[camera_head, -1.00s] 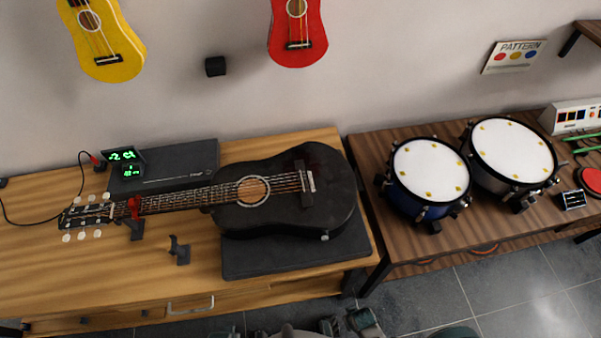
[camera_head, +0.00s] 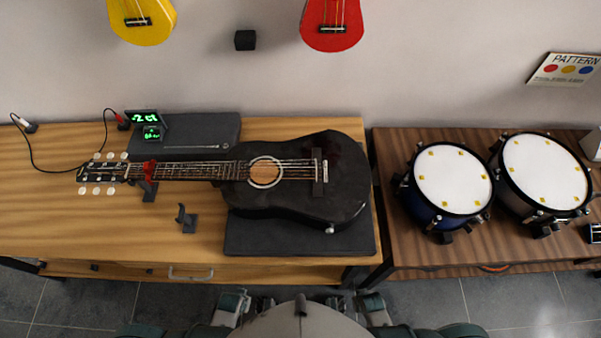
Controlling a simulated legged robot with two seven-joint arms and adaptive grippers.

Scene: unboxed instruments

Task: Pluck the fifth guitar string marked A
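A black acoustic guitar (camera_head: 345,185) lies flat, neck pointing left. Its strings (camera_head: 205,169) run from the white-pegged headstock (camera_head: 103,173) over the sound hole (camera_head: 265,172) to the bridge (camera_head: 320,171). String labels are too small to read, so I cannot tell which is A. A red clip (camera_head: 149,168) sits on the neck near the headstock. Grey and teal parts of my own arms and body show along the bottom edge, apart from the guitar. My gripper fingers cannot be made out there, and nothing touches the strings.
The guitar is on a wooden table (camera_head: 60,225) with a dark pad (camera_head: 245,238) under its body. A small stand (camera_head: 187,218) rises in front of the neck. Behind it are a green-lit display (camera_head: 146,118) and a dark box (camera_head: 205,130). Drums (camera_head: 452,178) stand on the right table.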

